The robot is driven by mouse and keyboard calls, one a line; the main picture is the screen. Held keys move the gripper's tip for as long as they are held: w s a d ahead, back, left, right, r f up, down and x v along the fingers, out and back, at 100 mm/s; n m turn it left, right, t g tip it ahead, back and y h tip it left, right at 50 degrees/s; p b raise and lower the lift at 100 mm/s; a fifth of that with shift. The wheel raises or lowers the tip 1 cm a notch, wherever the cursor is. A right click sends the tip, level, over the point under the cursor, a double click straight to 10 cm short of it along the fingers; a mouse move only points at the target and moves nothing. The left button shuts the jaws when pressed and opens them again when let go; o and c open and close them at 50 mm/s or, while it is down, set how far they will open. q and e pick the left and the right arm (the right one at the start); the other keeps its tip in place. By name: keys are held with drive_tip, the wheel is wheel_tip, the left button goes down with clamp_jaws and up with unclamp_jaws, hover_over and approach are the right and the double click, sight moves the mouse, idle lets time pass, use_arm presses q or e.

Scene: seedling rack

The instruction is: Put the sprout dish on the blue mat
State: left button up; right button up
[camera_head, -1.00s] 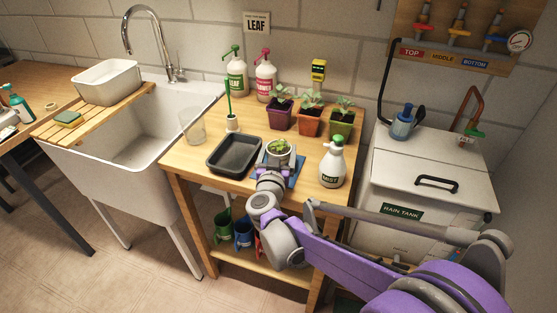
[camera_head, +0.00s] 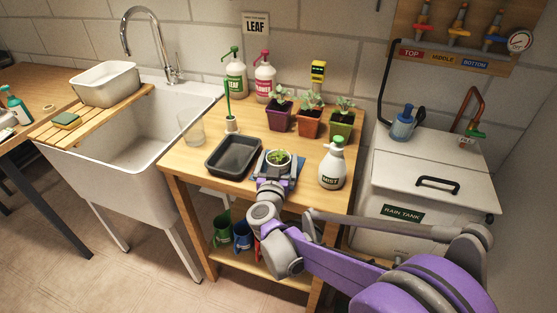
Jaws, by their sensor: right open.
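The sprout dish (camera_head: 278,157), a small pale round dish with green sprouts, is at the front of the wooden bench in the head view. It appears to rest on the blue mat (camera_head: 298,167), which is mostly hidden under the dish and my gripper. My right gripper (camera_head: 276,168) is open at the near side of the dish, with its fingers close around it. Whether the fingers touch the dish cannot be told. My left gripper is not in view.
A dark tray (camera_head: 233,155) is close left of the mat, and a white spray bottle (camera_head: 333,165) stands close right. Several potted seedlings (camera_head: 309,122) and two pump bottles (camera_head: 265,78) stand behind. A glass (camera_head: 191,128) is at the left edge.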

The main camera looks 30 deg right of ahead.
drive_tip(key=f+v, duration=0.1)
drive_tip(key=v, duration=1.1)
drive_tip(key=s+a+r+n+t+y, duration=0.2)
drive_tip(key=a+n+y, duration=0.6)
drive_tip(key=a+y, duration=0.4)
drive_tip(key=s+d+f+g, duration=0.2)
drive_tip(key=s+f+g, duration=0.3)
drive_tip(key=s+f, duration=0.2)
drive_tip(key=s+d+f+g+h, duration=0.1)
drive_tip(key=s+f+g, duration=0.5)
drive_tip(key=s, duration=0.6)
drive_tip(key=shift+s+d+f+p, duration=0.3)
drive_tip(key=shift+d+f+p, duration=0.1)
drive_tip(key=shift+d+f, duration=0.3)
